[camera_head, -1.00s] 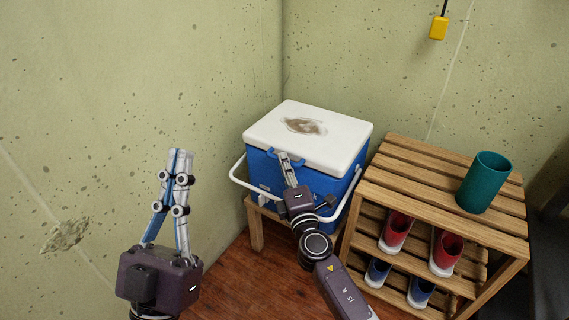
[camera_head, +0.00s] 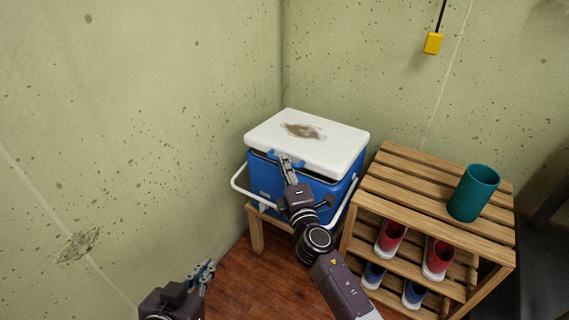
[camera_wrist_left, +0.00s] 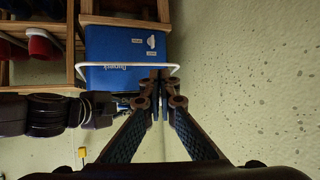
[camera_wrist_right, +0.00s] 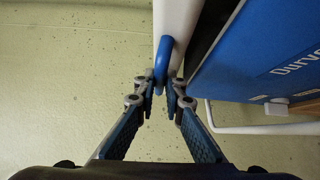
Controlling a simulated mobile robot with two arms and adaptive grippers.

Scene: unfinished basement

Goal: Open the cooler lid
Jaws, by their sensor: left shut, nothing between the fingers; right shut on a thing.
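The cooler has a blue body (camera_head: 325,190) and a white lid (camera_head: 335,150) with a brown stain on top. The lid is raised a little at the front, and a dark gap shows under it; in the right wrist view the gap (camera_wrist_right: 208,28) lies between lid and body. My right gripper (camera_head: 285,162) is shut on the blue lid latch (camera_wrist_right: 162,58) at the lid's front edge. The white carry handle (camera_head: 240,184) hangs in front of the body. My left gripper (camera_head: 208,268) is shut and empty, low in front of the cooler and apart from it.
The cooler stands on a low wooden stand (camera_head: 257,232) in the wall corner. A slatted wooden rack (camera_head: 400,190) close on its right holds a teal cup (camera_head: 473,192) on top and red and blue shoes below. The floor (camera_head: 245,285) at the front left is clear.

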